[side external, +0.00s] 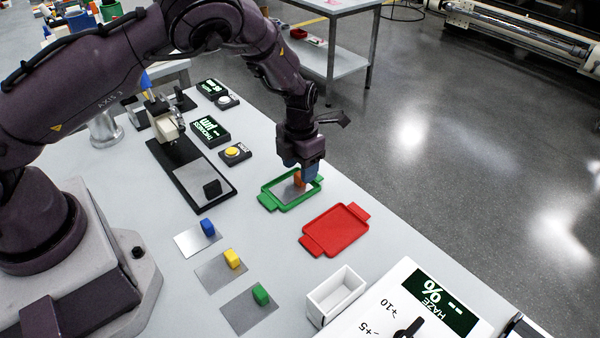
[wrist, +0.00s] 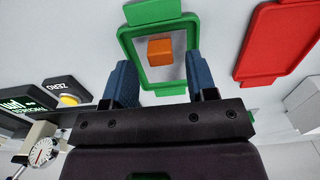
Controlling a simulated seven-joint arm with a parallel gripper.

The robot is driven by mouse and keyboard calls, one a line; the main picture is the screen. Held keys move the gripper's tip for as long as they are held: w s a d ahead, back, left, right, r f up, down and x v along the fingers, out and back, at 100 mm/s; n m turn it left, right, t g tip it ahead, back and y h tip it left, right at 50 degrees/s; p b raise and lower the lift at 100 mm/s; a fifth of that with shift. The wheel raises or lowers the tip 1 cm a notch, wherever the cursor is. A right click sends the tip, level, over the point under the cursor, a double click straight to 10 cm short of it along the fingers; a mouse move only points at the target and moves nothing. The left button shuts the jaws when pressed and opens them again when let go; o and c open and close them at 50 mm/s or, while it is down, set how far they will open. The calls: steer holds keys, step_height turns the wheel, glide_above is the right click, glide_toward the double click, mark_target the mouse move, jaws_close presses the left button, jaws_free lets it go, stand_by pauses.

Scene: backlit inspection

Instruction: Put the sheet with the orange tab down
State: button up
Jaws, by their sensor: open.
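The sheet with the orange tab lies in the green tray (side external: 271,203). Its orange tab (side external: 299,179) stands up from the grey sheet (side external: 283,194). In the wrist view the orange tab (wrist: 160,50) shows just beyond my fingertips, with the green tray's rim (wrist: 122,42) around the sheet. My gripper (wrist: 158,75) is open, with its two blue fingers apart and nothing between them. In the side view my gripper (side external: 297,168) is low over the green tray, close to the tab; its fingers partly hide the sheet.
A red tray (side external: 334,230) lies empty beside the green one. Sheets with blue (side external: 208,227), yellow (side external: 232,258) and green (side external: 260,294) tabs lie in front. A white box (side external: 336,296), a haze meter (side external: 440,300) and a thickness gauge (side external: 168,125) stand nearby.

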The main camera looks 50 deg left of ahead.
step_height(320, 180, up, 8)
step_height(320, 180, up, 11)
steer(key=m+t+h, duration=0.1)
steer(key=m+h, duration=0.1)
steer(key=m, duration=0.7)
glide_above(280, 193)
steer(key=s+r+m+t, duration=0.1)
steer(key=s+r+m, duration=0.3)
steer(key=m, duration=0.5)
steer(key=s+a+r+m+t+y, duration=0.1)
steer(key=s+r+m, duration=0.3)
steer(key=s+m, duration=0.5)
steer(key=s+r+m+t+y, duration=0.1)
steer(key=s+r+m+t, duration=0.1)
steer(key=s+r+m, duration=0.2)
steer(key=s+m, duration=0.3)
steer(key=m, duration=0.2)
steer(key=shift+a+r+t, duration=0.25)
steer(key=shift+a+t, duration=0.05)
steer(key=shift+a, duration=0.05)
